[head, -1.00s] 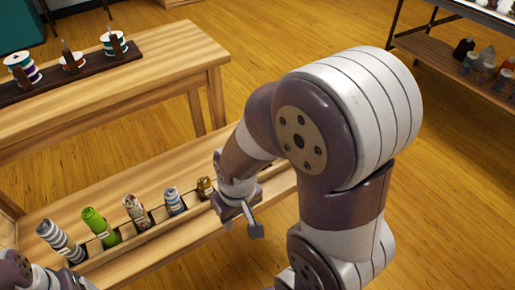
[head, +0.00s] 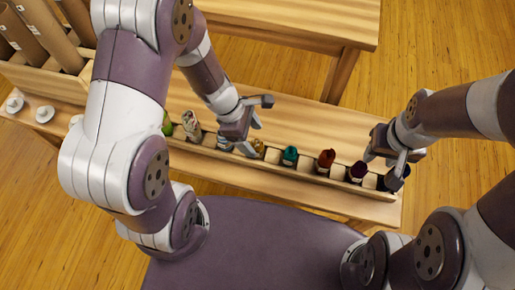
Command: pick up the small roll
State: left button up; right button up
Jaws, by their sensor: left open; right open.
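A row of short rolls stands in a slotted wooden rack on a low bench. From left they are green (head: 167,126), patterned pale (head: 192,127), blue-white, gold (head: 259,148), teal (head: 290,156), red-orange (head: 326,160), dark purple (head: 357,171) and a dark blue one at the right end. The gold roll looks shorter than its left neighbours; which is the small roll is not certain. My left gripper (head: 257,126) is open and empty above the blue-white and gold rolls, partly hiding them. My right gripper (head: 383,166) is open at the right end, partly hiding the dark blue roll.
Tall brown tubes (head: 42,36) stand in a wooden bin at the upper left. A wooden table (head: 300,18) stands behind. Open floor lies right of the bench.

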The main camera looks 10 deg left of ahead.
aim_at(256, 142)
pick_arm(q)
jog(key=b+x, duration=0.1)
jog(key=x, duration=0.2)
jog(key=shift+s+d+f, duration=0.1)
jog(key=shift+d+f, duration=0.05)
jog(key=shift+f, duration=0.1)
jog(key=shift+r, duration=0.1)
jog(key=c, duration=1.1)
jog(key=shift+r, duration=0.1)
